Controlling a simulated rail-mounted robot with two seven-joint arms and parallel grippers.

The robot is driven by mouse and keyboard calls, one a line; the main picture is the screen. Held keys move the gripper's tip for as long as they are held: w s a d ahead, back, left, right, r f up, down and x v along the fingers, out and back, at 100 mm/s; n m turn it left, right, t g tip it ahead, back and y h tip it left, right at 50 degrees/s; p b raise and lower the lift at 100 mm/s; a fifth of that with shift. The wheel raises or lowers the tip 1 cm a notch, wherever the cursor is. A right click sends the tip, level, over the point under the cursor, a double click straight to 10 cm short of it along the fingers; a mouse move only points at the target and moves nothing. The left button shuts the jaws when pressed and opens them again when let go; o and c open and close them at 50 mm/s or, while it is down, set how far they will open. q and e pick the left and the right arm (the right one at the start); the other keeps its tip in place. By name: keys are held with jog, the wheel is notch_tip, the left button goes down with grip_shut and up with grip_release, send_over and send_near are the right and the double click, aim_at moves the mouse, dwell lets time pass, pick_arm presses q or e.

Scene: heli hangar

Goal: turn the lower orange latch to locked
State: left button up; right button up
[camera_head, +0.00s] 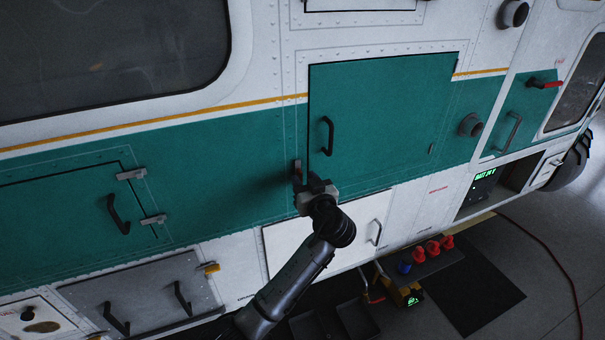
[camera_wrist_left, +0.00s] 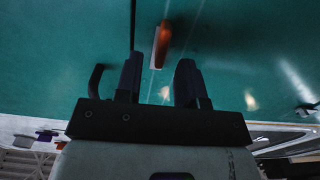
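In the left wrist view an orange latch (camera_wrist_left: 164,42) on a pale plate sits on the green panel beside a dark door seam. It lies ahead of my left gripper (camera_wrist_left: 160,66), between the lines of its two fingers. The fingers are apart with nothing seen between them; I cannot tell whether they touch the latch. My right gripper is not in view.
The green door has a black handle (camera_head: 327,135), also seen left of the fingers in the wrist view (camera_wrist_left: 96,80). A white lower door (camera_head: 350,230) lies below. Grey latches (camera_head: 131,174) are at left. Red and blue items (camera_head: 432,247) stand below right.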

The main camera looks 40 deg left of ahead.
pick_arm(q)
jog(key=shift+x, duration=0.85)
grip_shut()
